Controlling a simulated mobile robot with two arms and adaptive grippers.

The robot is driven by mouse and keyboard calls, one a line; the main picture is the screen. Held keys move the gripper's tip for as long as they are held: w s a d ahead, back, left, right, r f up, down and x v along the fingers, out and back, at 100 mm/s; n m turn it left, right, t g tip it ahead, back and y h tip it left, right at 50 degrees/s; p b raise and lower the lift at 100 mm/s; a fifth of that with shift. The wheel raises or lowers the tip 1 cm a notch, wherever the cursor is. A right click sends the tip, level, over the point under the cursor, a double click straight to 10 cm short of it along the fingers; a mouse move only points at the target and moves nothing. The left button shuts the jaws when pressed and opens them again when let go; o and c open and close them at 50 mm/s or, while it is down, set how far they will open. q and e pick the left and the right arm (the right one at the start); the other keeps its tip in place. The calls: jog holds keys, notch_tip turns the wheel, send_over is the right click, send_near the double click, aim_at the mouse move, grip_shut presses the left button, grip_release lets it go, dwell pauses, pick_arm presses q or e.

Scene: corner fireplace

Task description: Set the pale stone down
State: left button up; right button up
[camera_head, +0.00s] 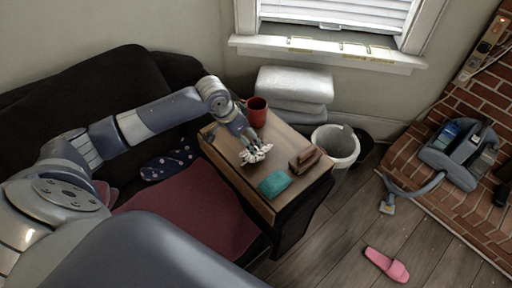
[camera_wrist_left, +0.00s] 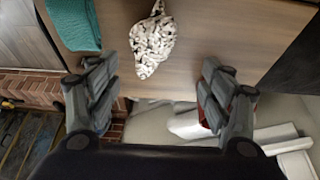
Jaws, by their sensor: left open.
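The pale stone (camera_head: 256,153) is a white, dark-speckled lump on the wooden side table (camera_head: 262,203). In the left wrist view the stone (camera_wrist_left: 152,42) lies on the wood, just beyond the fingertips. My left gripper (camera_head: 246,147) reaches down over the table beside the stone. In the wrist view the left gripper (camera_wrist_left: 154,68) has its fingers spread wide, with nothing held between them. The head view partly hides the stone behind the fingers. My right gripper is in neither view.
A red mug (camera_head: 257,111) stands at the table's back. A white bin (camera_head: 337,147) and stacked cushions (camera_head: 294,88) stand beyond. The sofa's maroon seat (camera_head: 193,211) is left.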

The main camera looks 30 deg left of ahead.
pick_arm(q)
jog(key=shift+d+f, duration=0.7)
jog(key=shift+f, duration=0.2)
jog(key=shift+x, duration=3.55)
jog(key=shift+s+a, duration=0.15)
jog(key=shift+s, duration=0.05)
jog(key=c, duration=1.3)
jog(key=shift+r, duration=0.1)
jog(key=c, duration=0.4)
jog(key=shift+w+r, duration=0.1)
jog(key=shift+c, duration=0.2)
